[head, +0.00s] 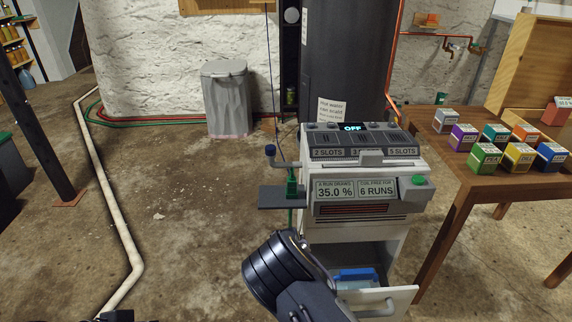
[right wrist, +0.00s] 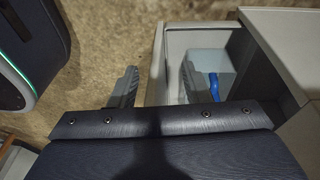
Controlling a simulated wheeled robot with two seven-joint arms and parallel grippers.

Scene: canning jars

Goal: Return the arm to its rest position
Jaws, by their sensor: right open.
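My right arm (head: 285,272) reaches in from the bottom of the head view, in front of the machine; its gripper cannot be made out there. In the right wrist view my right gripper (right wrist: 157,80) is open. One finger shows over the floor outside the drawer's front panel, the other over the drawer's inside. Nothing is seen held between them; whether either finger touches the panel I cannot tell. My left gripper is not in view.
The grey-white machine (head: 365,160) reads OFF. Its bottom drawer (head: 399,298) stands open, holding a pale blue box with a blue part (head: 356,275). A wooden table (head: 452,184) with several small coloured boxes stands at right. The floor (head: 190,235) at left is largely clear, with a white pipe (head: 112,215).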

